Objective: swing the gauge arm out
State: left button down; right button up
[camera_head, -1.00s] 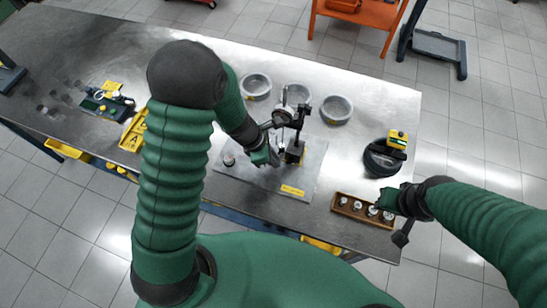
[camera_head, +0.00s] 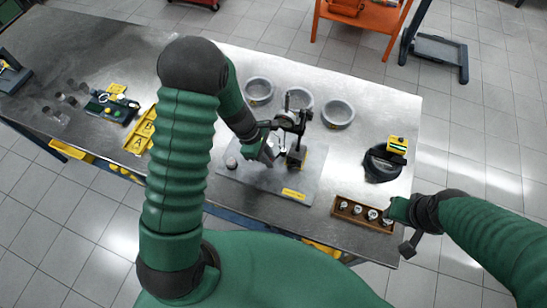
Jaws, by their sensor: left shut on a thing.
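The dial gauge (camera_head: 289,117) with its dark arm sits on an upright black stand (camera_head: 297,156). The stand is on a grey plate (camera_head: 240,178) with a yellow label at its front edge. My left gripper (camera_head: 270,152) is just left of the stand, low beside the gauge arm. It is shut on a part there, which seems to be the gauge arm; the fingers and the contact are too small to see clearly. My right gripper (camera_head: 408,245) hangs by the table's front right edge, near a wooden box; its fingers are not clear.
Several pale rings (camera_head: 338,112) lie behind the stand. The wooden box (camera_head: 350,216) holds several small metal parts. A black round item (camera_head: 381,165) with a yellow device is at the right. A yellow tray (camera_head: 142,131) and a green tool tray (camera_head: 110,108) are at the left.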

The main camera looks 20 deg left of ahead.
pick_arm(q)
jog(key=c, duration=1.4)
grip_release()
jog(key=shift+s+a+f, duration=0.1)
jog(key=shift+s+f, duration=0.05)
jog(key=shift+s, duration=0.1)
jog(key=shift+w+a, duration=0.1)
jog(key=shift+w, duration=0.15)
jog(key=v, duration=1.6)
jog(key=shift+a+r+b, duration=0.15)
jog(key=shift+r+b, duration=0.2)
